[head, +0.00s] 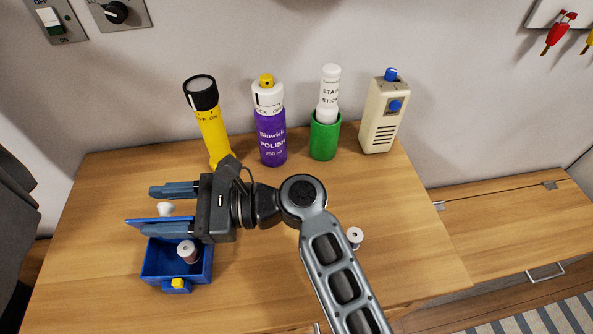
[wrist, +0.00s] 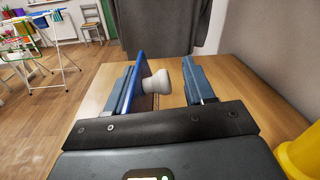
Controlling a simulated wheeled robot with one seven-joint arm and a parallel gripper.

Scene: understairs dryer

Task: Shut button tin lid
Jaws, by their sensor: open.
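The blue button tin (head: 153,262) stands open at the left of the wooden top, with a yellow piece (head: 178,283) on its front. Its blue lid (head: 140,221) stands raised, about edge-on, at the tin's back. A white knob (head: 165,209) sticks out from the lid's back-facing side. My gripper (head: 150,209) is open, with its fingers pointing left on either side of the knob. In the wrist view, the lid (wrist: 138,78) is beside the left finger and the knob (wrist: 162,82) is between the fingers. Whether the lid touches that finger is unclear.
A spool (head: 187,250) sits inside the tin. A yellow torch (head: 208,130), purple polish can (head: 271,130), green cup (head: 324,138) with a stain stick, and cream device (head: 383,115) line the back. A small white-topped item (head: 355,236) is right of my arm.

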